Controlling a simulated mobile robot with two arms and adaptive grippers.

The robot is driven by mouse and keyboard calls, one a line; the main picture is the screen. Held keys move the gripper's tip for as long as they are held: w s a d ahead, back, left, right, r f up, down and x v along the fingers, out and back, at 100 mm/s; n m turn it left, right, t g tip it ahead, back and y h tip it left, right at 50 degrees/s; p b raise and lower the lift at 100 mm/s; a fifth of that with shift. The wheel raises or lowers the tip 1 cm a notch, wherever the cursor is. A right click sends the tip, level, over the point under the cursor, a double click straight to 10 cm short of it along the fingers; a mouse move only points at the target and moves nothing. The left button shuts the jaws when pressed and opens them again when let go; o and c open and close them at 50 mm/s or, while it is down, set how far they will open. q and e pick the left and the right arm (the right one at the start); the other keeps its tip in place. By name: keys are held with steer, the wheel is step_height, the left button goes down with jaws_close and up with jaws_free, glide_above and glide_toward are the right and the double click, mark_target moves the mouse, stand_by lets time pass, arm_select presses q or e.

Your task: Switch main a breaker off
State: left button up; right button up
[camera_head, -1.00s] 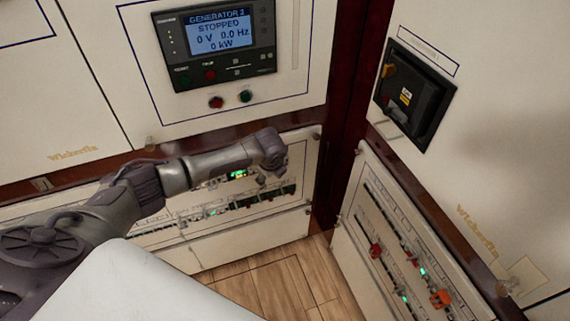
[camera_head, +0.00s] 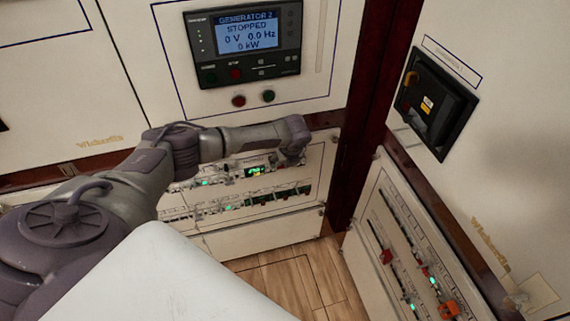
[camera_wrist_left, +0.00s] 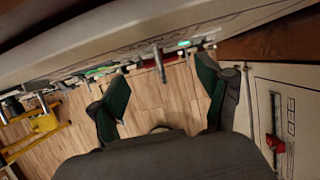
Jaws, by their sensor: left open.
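The breaker panel (camera_head: 268,222) is low on the wall under the generator screen. It carries two rows of small breakers (camera_head: 262,199) with green lights and a small lit meter (camera_head: 254,171). I cannot tell which one is main A; labels are too small to read. My left arm reaches across the upper row, and its wrist covers part of it; its fingers cannot be made out there. In the left wrist view my left gripper (camera_wrist_left: 163,92) is open and empty, its fingers apart. A grey lever (camera_wrist_left: 159,62) sticks out of the panel beyond and between the fingertips, with a green light (camera_wrist_left: 184,44) beside it.
The generator screen (camera_head: 248,33) reads STOPPED, above a red and a green button. A right-hand panel (camera_head: 388,225) has red and orange breaker handles (camera_head: 448,310). A black rotary switch (camera_head: 436,104) sits above it. Wooden floor (camera_head: 290,283) is clear between them.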

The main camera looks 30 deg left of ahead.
mark_target(285, 163)
arm_select(q)
steer(key=shift+x, duration=1.8)
steer(key=shift+c, duration=0.3)
steer(key=c, duration=1.1)
